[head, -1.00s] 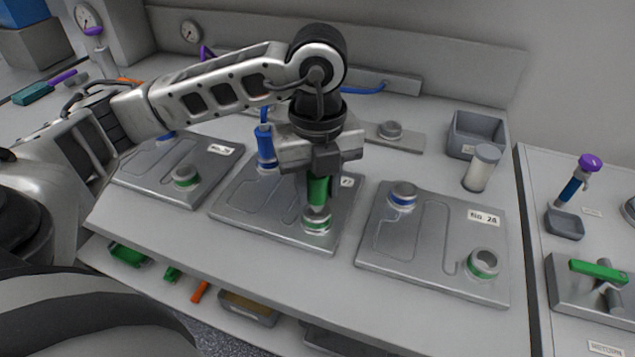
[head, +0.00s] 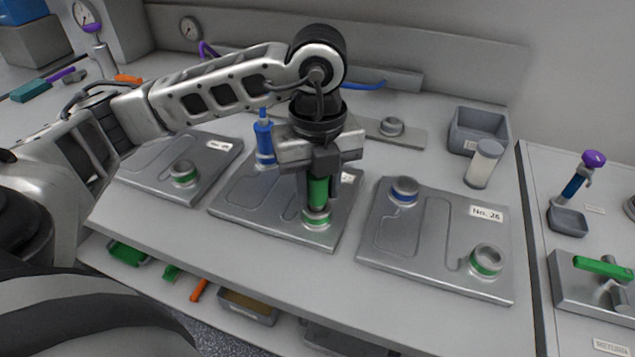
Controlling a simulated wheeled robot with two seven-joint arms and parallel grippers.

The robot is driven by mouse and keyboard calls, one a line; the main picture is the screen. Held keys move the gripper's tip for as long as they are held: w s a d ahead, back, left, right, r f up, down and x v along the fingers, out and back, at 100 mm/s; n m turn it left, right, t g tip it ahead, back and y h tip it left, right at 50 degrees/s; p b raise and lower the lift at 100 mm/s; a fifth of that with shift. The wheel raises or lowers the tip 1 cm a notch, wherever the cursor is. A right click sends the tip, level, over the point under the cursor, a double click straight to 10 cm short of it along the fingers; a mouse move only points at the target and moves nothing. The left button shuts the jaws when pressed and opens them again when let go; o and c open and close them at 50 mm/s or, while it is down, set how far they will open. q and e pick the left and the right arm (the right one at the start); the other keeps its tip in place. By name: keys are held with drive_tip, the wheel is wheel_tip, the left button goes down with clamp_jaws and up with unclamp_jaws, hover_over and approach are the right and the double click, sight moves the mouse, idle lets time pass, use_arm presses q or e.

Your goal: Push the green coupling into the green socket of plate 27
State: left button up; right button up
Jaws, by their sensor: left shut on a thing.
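My left gripper (head: 318,188) points down over the middle plate and is shut on the green coupling (head: 318,190). The coupling stands upright directly over the green-ringed socket (head: 316,217) at the front right of plate 27 (head: 270,222). Its lower end meets the socket's top; I cannot tell how deep it sits. The plate's label is mostly hidden behind the gripper. A blue coupling (head: 264,140) stands in the same plate's back-left socket. My right gripper is not in view.
Plate No. 26 (head: 435,225), with empty blue-ringed and green-ringed sockets, lies to the right. Another plate (head: 150,165) lies to the left. A grey bin (head: 478,130) and a white-grey cylinder (head: 484,163) stand at the back right. A side bench holds a green-handled fixture (head: 600,268).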

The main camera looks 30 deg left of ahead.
use_arm(q)
drive_tip(key=shift+f+b, duration=0.3)
drive_tip(key=shift+f, duration=0.1)
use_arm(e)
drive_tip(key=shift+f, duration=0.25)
